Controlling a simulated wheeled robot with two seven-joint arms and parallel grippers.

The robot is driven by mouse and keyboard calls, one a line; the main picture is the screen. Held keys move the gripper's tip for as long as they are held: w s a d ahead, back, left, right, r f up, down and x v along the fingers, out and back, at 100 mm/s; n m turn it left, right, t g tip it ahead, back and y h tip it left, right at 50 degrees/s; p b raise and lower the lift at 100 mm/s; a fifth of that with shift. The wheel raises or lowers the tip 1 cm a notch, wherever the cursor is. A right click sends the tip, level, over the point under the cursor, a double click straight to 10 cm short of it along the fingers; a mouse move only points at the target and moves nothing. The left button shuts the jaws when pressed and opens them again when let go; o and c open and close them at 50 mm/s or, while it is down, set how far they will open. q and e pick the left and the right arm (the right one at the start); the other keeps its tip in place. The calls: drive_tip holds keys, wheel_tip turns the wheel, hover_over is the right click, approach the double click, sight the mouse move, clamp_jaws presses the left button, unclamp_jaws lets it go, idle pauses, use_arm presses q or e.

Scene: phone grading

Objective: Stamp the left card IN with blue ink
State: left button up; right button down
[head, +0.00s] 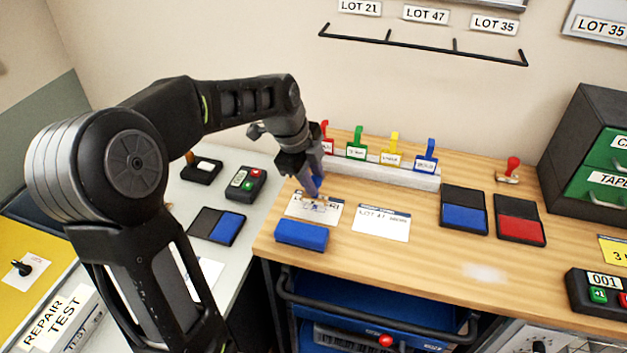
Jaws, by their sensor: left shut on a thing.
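The left card (300,211) is white with a dark header and lies on the wooden bench, partly hidden by my left gripper. My left gripper (314,187) points down over this card and is shut on a blue-handled stamp (317,184). The stamp's lower end is at or just above the card; I cannot tell if it touches. Bluish marks show on the card near it, too small to read. A second card (381,224) lies to the right. An open blue ink pad (464,217) stands further right. My right gripper is not in view.
A blue block (302,234) lies in front of the left card. A red ink pad (520,230) and a red-handled stamp (510,171) are at right. A rack (375,169) with several coloured tags stands behind the cards. Bare wood lies right of the second card.

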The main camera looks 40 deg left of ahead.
use_arm(q)
drive_tip(key=shift+r+p, duration=1.2)
drive_tip(key=shift+r, duration=1.15)
